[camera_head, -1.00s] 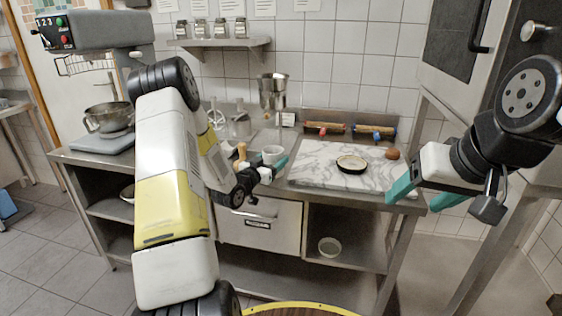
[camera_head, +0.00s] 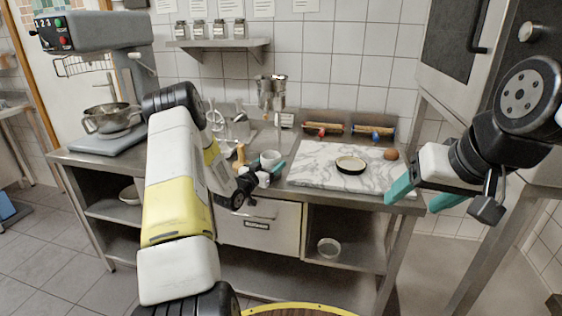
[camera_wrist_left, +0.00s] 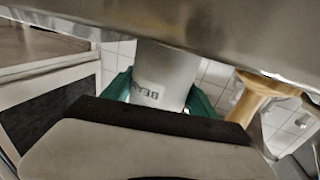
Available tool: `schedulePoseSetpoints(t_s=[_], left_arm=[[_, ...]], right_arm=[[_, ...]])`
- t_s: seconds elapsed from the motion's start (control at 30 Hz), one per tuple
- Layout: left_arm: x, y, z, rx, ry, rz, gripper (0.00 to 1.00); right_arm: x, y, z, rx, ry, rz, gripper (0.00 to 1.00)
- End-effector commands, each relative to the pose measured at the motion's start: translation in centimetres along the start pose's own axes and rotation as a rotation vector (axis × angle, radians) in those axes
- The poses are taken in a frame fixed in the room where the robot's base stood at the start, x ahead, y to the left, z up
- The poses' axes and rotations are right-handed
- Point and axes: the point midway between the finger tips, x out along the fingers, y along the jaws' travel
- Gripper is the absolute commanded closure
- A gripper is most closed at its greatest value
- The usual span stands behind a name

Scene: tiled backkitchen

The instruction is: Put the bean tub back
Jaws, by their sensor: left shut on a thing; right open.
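In the left wrist view the tub (camera_wrist_left: 165,72) is between the two teal fingers, with part of a label reading "BEA" showing. I cannot tell whether its base touches the counter. My right gripper (camera_head: 422,198) is open and empty in front of the slab's right end.
A wooden-handled tool (camera_head: 240,156) stands close left of the tub. A metal funnel (camera_head: 270,90) is behind it. The marble slab (camera_head: 320,178) holds a dark-rimmed dish (camera_head: 350,165). A wall shelf (camera_head: 218,43) above holds several jars. A bowl (camera_head: 328,247) sits on the lower shelf.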

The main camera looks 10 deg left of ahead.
Motion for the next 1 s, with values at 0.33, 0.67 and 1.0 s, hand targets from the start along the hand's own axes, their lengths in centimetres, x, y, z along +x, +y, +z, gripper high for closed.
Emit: schedulePoseSetpoints(t_s=[0.33,0.67,1.0], left_arm=[[0.0,0.0,0.1,0.0,0.0,0.0,0.11],[-2.3,-0.1,-0.2,-0.002,-0.002,-0.003,0.11],[-9.4,-0.1,-0.2,-0.002,-0.001,-0.003,0.11]], right_arm=[[0.0,0.0,0.0,0.0,0.0,0.0,0.34],[0.0,0.0,0.0,0.0,0.0,0.0,0.34],[0.0,0.0,0.0,0.0,0.0,0.0,0.34]])
